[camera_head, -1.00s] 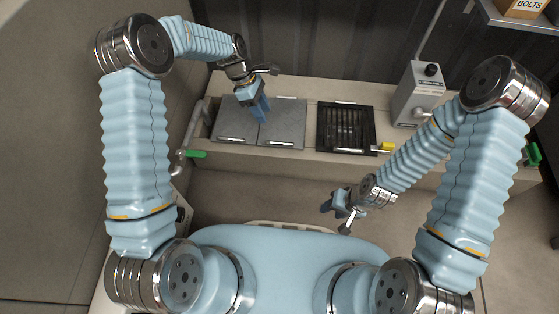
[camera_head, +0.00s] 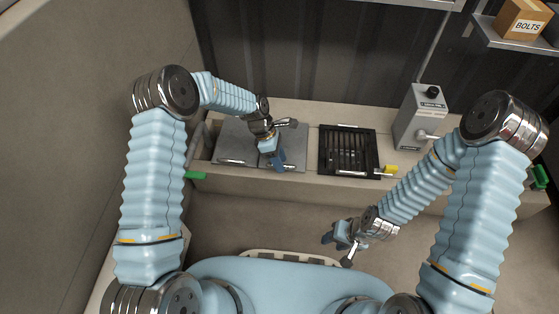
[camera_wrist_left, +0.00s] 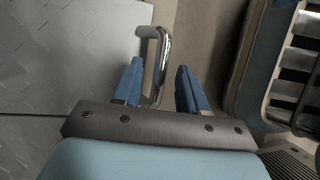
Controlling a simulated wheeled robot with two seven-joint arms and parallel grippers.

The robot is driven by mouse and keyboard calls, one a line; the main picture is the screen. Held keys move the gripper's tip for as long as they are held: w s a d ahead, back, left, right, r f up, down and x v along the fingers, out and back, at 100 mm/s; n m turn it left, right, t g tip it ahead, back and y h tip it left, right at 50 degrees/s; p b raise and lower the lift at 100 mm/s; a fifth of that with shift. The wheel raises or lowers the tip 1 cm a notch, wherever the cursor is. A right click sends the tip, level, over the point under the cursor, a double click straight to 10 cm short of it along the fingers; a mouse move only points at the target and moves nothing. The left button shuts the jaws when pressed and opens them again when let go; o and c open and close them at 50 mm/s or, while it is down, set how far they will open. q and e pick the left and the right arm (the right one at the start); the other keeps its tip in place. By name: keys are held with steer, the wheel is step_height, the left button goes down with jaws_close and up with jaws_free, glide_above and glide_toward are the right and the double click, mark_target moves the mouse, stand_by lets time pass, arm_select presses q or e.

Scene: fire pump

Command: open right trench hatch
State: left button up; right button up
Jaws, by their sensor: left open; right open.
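Two grey trench hatch plates lie flat and closed, side by side, in the bench top. The right hatch (camera_head: 297,140) has a chrome handle (camera_wrist_left: 164,52) near its front edge. The left hatch (camera_head: 231,138) has its own handle (camera_head: 232,161). My left gripper (camera_head: 280,163) is over the front of the right hatch and partly hides it. In the left wrist view my left gripper (camera_wrist_left: 160,68) is open, with the handle bar between its two blue fingers. Whether a finger touches the bar I cannot tell. My right gripper (camera_head: 333,238) is open and empty, in front of the bench.
A black grate (camera_head: 348,150) is set in the bench right of the hatches, with a yellow piece (camera_head: 390,169) beside it. A grey box (camera_head: 420,115) with a black knob stands further right. A shelf above holds a BOLTS carton (camera_head: 524,22).

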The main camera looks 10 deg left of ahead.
arm_select(q)
jaws_close()
stand_by(0.5)
